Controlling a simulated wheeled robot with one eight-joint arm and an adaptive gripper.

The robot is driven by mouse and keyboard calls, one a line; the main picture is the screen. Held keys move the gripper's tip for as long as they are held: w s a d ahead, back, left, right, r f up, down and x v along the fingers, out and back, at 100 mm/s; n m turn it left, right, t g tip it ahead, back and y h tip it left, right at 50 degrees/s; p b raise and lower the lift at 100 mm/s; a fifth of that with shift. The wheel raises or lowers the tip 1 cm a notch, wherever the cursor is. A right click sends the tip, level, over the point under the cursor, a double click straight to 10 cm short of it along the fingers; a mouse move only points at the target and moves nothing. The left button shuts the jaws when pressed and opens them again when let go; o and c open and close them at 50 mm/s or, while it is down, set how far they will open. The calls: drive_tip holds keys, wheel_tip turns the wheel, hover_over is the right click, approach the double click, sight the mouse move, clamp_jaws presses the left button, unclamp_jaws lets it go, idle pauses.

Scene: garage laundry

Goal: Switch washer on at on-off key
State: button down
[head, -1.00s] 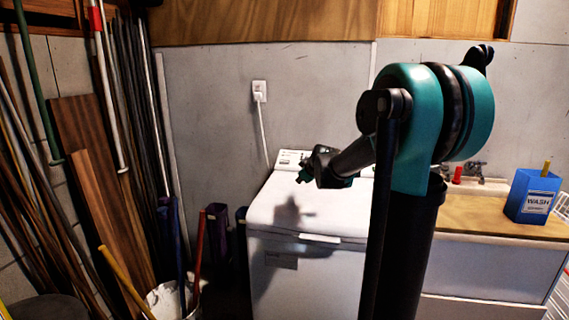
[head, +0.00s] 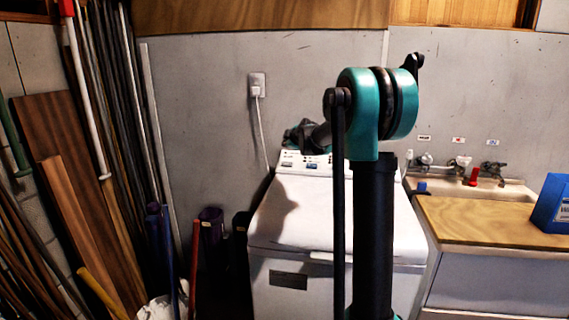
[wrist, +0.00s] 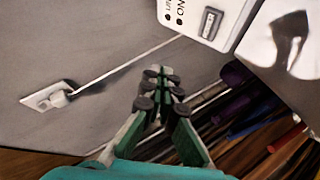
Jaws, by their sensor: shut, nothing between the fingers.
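The white washer (head: 330,215) stands against the back wall with its lid shut. Its control panel (head: 290,161) runs along the back top edge, partly hidden behind my arm. In the wrist view the panel's end (wrist: 192,10) shows at the top, with "ON" lettering and a dark on-off key (wrist: 210,23). My gripper (wrist: 160,82) is shut and empty. In the wrist view its fingertips lie below and left of the key, apart from it in the picture. In the head view my gripper (head: 297,136) is small, near the panel's left end; its fingertips are hard to make out.
A wall outlet with a plug (head: 257,86) and white cord is above left of the washer. Poles and boards (head: 65,205) lean at the left. A sink (head: 475,187) with taps, a wooden counter (head: 485,218) and a blue box (head: 553,205) stand at the right.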

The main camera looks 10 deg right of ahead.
sight(285, 162)
drive_tip(key=shift+f, duration=0.1)
drive_tip(key=shift+w+d+f, duration=0.15)
drive_tip(key=shift+w+f, duration=0.4)
drive_tip(key=shift+f, duration=0.8)
drive_tip(key=shift+w+d+f, duration=0.2)
drive_tip(key=shift+w+f, duration=0.3)
drive_tip(key=shift+f, duration=0.8)
drive_tip(key=shift+w+d+f, duration=0.15)
drive_tip(key=shift+w+f, duration=0.4)
drive_tip(key=shift+f, duration=0.8)
drive_tip(key=shift+f, duration=0.1)
drive_tip(key=shift+w+f, duration=0.15)
drive_tip(key=shift+f, duration=0.15)
drive_tip(key=shift+w+d+f, duration=0.15)
drive_tip(key=shift+f, duration=0.35)
drive_tip(key=shift+r, duration=0.1)
drive_tip(key=shift+s+r, duration=0.25)
drive_tip(key=shift+r, duration=0.5)
drive_tip(key=shift+r, duration=0.15)
